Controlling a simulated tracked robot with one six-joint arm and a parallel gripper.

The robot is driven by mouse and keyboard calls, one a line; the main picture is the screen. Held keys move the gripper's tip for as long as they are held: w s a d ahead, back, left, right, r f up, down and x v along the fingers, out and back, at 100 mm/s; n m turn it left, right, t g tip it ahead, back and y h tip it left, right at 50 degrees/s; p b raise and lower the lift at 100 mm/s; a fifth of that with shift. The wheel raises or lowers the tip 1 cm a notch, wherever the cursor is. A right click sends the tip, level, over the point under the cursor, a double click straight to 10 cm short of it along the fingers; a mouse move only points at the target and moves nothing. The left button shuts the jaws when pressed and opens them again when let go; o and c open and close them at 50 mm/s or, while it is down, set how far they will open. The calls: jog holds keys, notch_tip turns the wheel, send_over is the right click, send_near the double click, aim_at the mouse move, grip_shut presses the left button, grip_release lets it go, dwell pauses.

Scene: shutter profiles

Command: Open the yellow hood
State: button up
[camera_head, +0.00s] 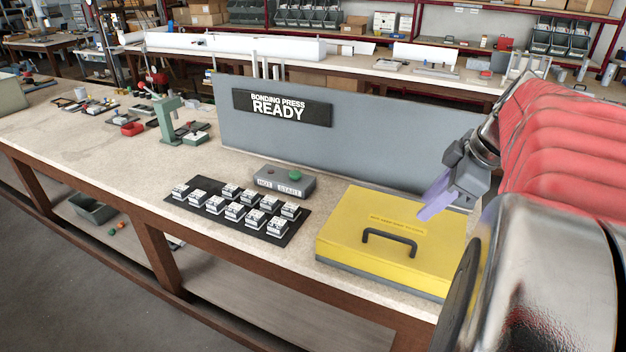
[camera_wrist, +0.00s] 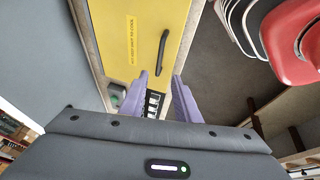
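The yellow hood (camera_head: 388,235) is a flat box lid with a black handle (camera_head: 390,240) on its top, at the right of the bench. It lies flat and closed on its grey base. In the wrist view the yellow hood (camera_wrist: 150,35) fills the top middle, with its black handle (camera_wrist: 162,52) at its right side. My gripper (camera_head: 432,208) with purple fingers is above the hood, near its back right part, apart from the handle. In the wrist view my gripper (camera_wrist: 158,85) has its two fingers spread with nothing between them.
A grey panel (camera_head: 300,145) reading "BONDING PRESS READY" stands behind the hood. A button box (camera_head: 284,183) and a black mat (camera_head: 215,228) with several small white-topped parts lie left of it. A green press (camera_head: 170,120) stands further left. The bench's front edge runs close to the hood.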

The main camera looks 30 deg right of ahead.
aim_at(392, 236)
jog(key=shift+w+f, duration=0.1)
jog(key=x, duration=1.3)
jog(key=shift+w+a+f, duration=0.1)
jog(key=shift+w+f, duration=0.05)
jog(key=shift+f, duration=0.1)
grip_shut()
